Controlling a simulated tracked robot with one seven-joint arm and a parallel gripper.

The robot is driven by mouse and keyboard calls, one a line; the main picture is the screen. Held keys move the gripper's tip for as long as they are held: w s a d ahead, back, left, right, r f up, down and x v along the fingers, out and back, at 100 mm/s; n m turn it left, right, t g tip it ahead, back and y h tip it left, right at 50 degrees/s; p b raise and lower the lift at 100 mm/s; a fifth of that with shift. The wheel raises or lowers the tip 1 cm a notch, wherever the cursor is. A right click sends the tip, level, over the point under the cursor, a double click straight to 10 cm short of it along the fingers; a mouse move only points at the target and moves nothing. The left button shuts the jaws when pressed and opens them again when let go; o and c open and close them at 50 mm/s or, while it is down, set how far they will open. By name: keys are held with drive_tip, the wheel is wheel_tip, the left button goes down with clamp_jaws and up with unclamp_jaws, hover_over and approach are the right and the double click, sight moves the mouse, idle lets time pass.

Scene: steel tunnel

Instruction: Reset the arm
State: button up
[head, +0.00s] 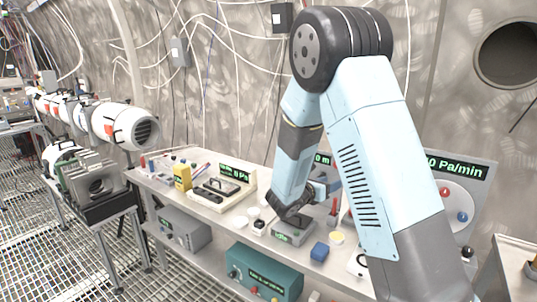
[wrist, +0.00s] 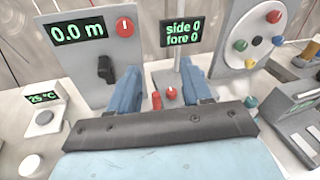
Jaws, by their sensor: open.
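My gripper (wrist: 158,78) is open, with its two blue fingers spread apart and nothing between them in the wrist view. My light-blue arm is bent at a high elbow in the head view, and my gripper (head: 320,187) hangs low over the bench (head: 222,226), partly hidden by my own arm. Ahead of the left finger stands a grey panel (wrist: 84,76) with a "0.0 m" display, a red knob and a black lever. Beyond the gap is a "side 0 fore 0" display (wrist: 181,33) on a post, with small red knobs (wrist: 170,94) below it.
A "25 °C" device (wrist: 43,122) is left of my gripper. A panel with coloured buttons (wrist: 250,42) is to its right. Space above the bench's left part is open.

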drive_tip(key=s+d+r+m+g+y, duration=0.2)
drive_tip(key=s+d+r+m+g, duration=0.25)
drive_tip(key=s+m, duration=0.4)
drive_tip(key=s+d+r+m+g+y, duration=0.1)
drive_tip(key=s+d+r+m+g, duration=0.35)
drive_tip(key=s+m, duration=0.4)
drive_tip(key=s+a+r+m+t+y, duration=0.1)
drive_tip(key=s+a+r+m+y, duration=0.1)
drive_tip(key=s, duration=0.4)
drive_tip(key=s+a+r+m+t+y, duration=0.1)
drive_tip(key=s+a+r+m+y, duration=0.2)
drive_tip(key=s+m+y, duration=0.1)
drive_tip(key=s+a+r+m+t+y, duration=0.2)
drive_tip(key=s+m+y, duration=0.2)
drive_tip(key=s, duration=0.4)
drive_tip(key=shift+s+a+r+m, duration=0.15)
drive_tip(key=shift+a+r+m, duration=0.05)
drive_tip(key=shift+a+m, duration=0.1)
